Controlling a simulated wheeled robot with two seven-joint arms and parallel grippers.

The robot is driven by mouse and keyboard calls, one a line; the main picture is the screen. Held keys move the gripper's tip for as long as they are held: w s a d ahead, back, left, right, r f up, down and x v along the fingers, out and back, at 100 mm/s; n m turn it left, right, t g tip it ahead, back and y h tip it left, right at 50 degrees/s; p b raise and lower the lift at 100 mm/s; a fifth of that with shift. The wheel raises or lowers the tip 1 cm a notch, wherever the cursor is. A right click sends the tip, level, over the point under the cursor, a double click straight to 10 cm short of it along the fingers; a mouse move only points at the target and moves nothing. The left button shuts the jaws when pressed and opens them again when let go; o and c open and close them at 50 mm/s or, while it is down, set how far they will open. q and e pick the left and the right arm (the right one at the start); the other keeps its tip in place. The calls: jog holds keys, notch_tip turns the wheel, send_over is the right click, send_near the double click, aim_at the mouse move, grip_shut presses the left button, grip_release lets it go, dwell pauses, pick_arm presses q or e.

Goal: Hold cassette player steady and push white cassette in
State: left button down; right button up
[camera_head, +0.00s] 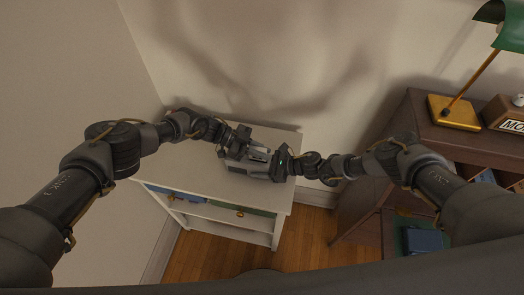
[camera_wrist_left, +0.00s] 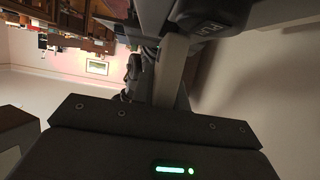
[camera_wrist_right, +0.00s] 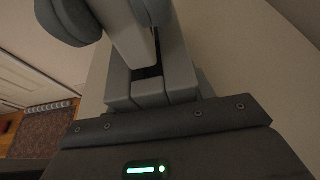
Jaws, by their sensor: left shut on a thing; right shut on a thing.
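The grey cassette player (camera_head: 250,168) sits on the white cabinet (camera_head: 215,190) in the head view, between my two grippers. My left gripper (camera_head: 238,145) is shut on the cassette player from its left and upper side. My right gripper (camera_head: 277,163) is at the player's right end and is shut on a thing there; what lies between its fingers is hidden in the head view. In the right wrist view, a grey body with key-like blocks (camera_wrist_right: 150,90) lies close to the gripper. A small pale patch shows on the player, but I cannot make out the white cassette.
The white cabinet has drawers and stands against the wall. A brown desk (camera_head: 420,115) with a green and brass lamp (camera_head: 455,112) and a sign box (camera_head: 505,115) stands at the right. Wooden floor (camera_head: 215,250) lies in front. The cabinet's front right top is clear.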

pick_arm(q)
jog(key=shift+f, duration=0.35)
dwell(1.6)
jog(key=c, duration=1.3)
grip_release()
jog(key=shift+v, duration=3.05)
pick_arm(e)
jog(key=o, duration=1.4)
jog(key=v, duration=1.2)
jog(key=shift+r, duration=0.1)
